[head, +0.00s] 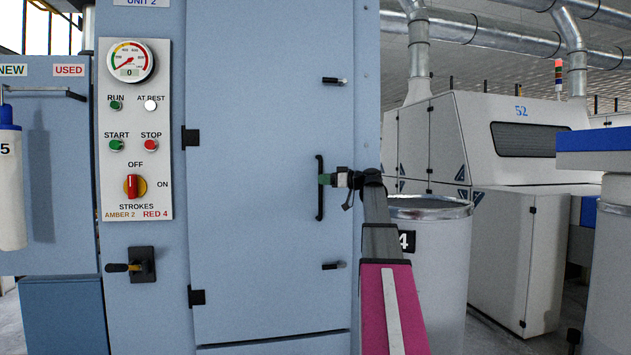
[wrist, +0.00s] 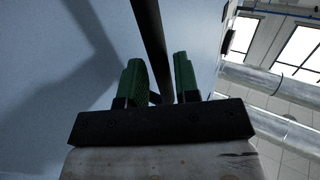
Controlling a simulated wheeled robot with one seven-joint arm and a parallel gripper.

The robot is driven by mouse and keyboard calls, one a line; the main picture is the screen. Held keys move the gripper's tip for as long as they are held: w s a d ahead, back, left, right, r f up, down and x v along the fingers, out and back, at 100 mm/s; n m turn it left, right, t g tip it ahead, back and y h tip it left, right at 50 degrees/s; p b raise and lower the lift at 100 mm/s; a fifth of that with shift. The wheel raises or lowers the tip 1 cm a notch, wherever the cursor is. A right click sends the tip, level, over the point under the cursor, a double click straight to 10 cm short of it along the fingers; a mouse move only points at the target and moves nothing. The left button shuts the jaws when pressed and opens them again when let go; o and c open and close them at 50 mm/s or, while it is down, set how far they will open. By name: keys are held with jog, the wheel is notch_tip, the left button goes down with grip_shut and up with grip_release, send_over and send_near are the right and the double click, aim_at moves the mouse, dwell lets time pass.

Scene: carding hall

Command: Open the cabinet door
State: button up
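The cabinet door (head: 258,200) is a tall light-blue panel and looks shut in its frame. Its black hinges (head: 191,137) are on the left edge. A vertical black bar handle (head: 319,215) is near its right edge. Two small black latches (head: 334,81) point sideways, one above and one below the handle. My gripper (head: 325,179) is at the handle's upper half. In the wrist view the handle bar (wrist: 150,35) runs between the green finger pads (wrist: 160,80). The fingers are apart, with a visible gap beside the bar, so they are around it without gripping.
Left of the door, a panel (head: 136,190) carries a gauge, lamps, buttons and a red rotary switch. A black lever (head: 130,266) is below it. A pale drum (head: 430,270) stands right of the cabinet, behind my arm. White machines (head: 500,140) stand farther back.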

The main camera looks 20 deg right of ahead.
aim_at(316, 179)
jog(key=shift+x, duration=1.9)
jog(key=shift+c, duration=0.3)
grip_shut()
